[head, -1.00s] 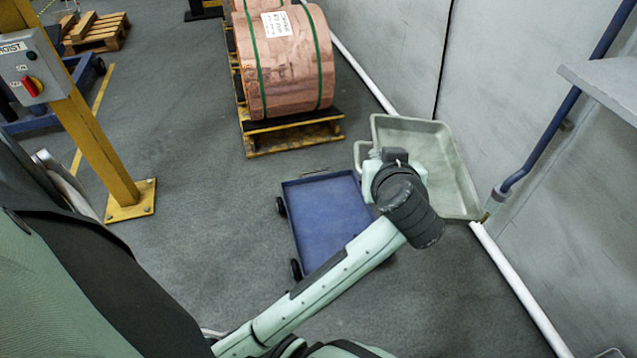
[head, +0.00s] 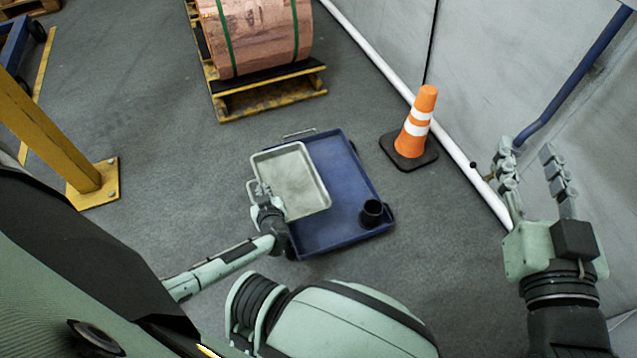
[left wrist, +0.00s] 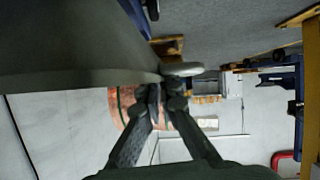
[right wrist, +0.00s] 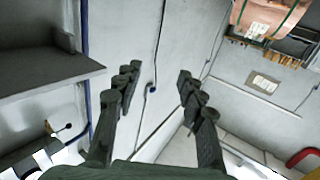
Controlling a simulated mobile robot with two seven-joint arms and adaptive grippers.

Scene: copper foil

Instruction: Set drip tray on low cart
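The drip tray (head: 292,178), a shallow grey-green pan with handles, is over the left part of the low blue cart (head: 340,165) and juts past its left edge. I cannot tell whether it touches the deck. My left gripper (head: 264,198) is at the tray's left handle. In the left wrist view its fingers (left wrist: 165,92) close around the handle (left wrist: 182,69), and the tray (left wrist: 75,50) fills the upper left. My right gripper (head: 527,160) is open and empty, away to the right near the wall; the right wrist view shows its fingers (right wrist: 155,88) spread.
A black cup (head: 371,212) stands on the cart's near right corner. An orange cone (head: 415,125) stands between cart and wall. A copper coil (head: 262,35) on a yellow pallet (head: 270,95) is behind. A yellow post (head: 45,135) stands left. Floor between post and cart is clear.

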